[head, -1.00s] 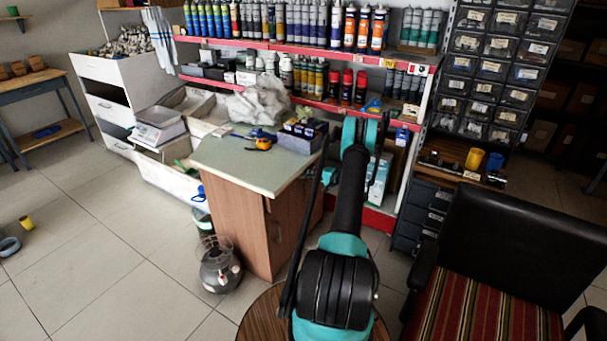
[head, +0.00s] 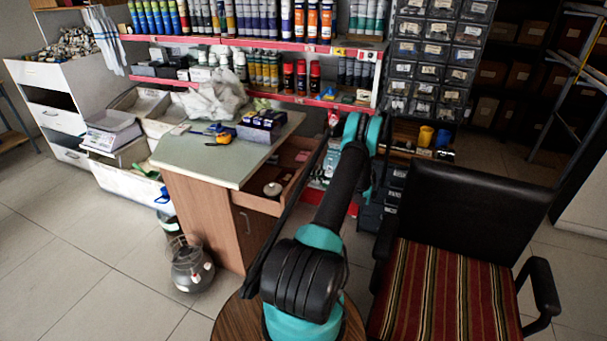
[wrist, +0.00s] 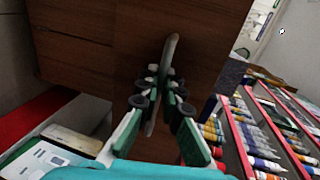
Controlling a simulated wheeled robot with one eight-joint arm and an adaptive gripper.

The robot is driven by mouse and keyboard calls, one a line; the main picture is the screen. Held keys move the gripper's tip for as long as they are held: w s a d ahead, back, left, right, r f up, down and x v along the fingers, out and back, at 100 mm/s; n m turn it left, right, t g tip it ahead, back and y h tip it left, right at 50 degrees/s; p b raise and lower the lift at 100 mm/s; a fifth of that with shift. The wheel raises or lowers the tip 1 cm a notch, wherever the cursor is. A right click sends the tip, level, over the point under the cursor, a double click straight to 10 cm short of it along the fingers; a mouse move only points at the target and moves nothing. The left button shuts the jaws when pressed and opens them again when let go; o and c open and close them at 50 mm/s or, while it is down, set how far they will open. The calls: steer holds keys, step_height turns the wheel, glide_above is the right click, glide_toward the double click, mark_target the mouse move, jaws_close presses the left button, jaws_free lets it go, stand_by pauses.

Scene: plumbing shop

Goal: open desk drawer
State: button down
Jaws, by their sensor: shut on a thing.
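The desk (head: 215,158) stands left of my arm in the head view, with a grey-green top and brown wooden sides. Its drawer (head: 258,204) is pulled out under the top, and a small round item lies inside. In the wrist view, the brown wooden front (wrist: 130,25) fills the upper middle, with a light bar handle (wrist: 172,50) on it. My gripper (wrist: 158,88) is shut on this handle, with a finger on each side of it. In the head view, my arm hides the gripper and the handle.
A striped chair (head: 440,290) stands close on the right. A round wooden surface (head: 228,322) is at the bottom beside my arm. A glass-like vessel (head: 190,268) stands on the floor by the desk. Red-edged shelves (head: 230,42) line the back.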

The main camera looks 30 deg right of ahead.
steer(key=shift+f+v, duration=0.25)
steer(key=shift+v, duration=0.95)
steer(key=c, duration=1.9)
jaws_free()
steer(key=shift+c, duration=0.2)
steer(key=shift+s+d, duration=0.1)
steer(key=v, duration=1.1)
steer(key=shift+s+d, duration=0.2)
steer(key=shift+s, duration=0.15)
